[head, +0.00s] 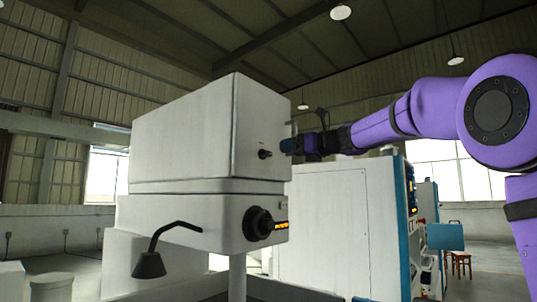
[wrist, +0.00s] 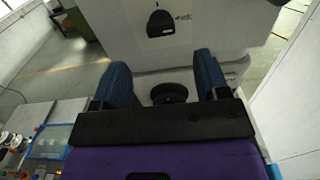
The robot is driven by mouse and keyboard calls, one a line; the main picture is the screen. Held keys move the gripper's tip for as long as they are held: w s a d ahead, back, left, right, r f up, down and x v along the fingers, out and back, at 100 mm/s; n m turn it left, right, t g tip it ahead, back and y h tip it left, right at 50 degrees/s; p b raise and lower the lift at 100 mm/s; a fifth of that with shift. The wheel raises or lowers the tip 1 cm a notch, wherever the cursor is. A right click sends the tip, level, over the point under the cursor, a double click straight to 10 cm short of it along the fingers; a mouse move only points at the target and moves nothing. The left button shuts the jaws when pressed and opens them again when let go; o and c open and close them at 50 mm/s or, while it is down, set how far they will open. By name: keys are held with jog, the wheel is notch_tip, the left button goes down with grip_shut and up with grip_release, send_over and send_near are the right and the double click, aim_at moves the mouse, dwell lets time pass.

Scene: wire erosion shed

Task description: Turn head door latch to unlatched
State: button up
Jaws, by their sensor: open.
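A white machine head (head: 190,135) fills the middle of the head view. On its right face is a small dark latch knob (head: 264,154), which I take for the head door latch. In the wrist view a black latch piece (wrist: 160,22) with a small label beside it shows beyond my fingertips. My gripper (head: 287,146) is just right of that face, its fingers pointing left. In the wrist view my gripper (wrist: 162,65) has its two blue fingers spread wide with nothing held between them. I cannot tell the latch's turned position.
A larger dark round knob (head: 258,224) sits lower on the head and shows between my fingers in the wrist view (wrist: 168,93). A white cabinet (head: 335,230) stands behind on the right.

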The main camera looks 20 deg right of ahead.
aim_at(269, 152)
jog(key=x, duration=0.9)
jog(key=shift+w+a+f, duration=0.1)
jog(key=shift+w, duration=0.05)
jog(key=c, duration=0.9)
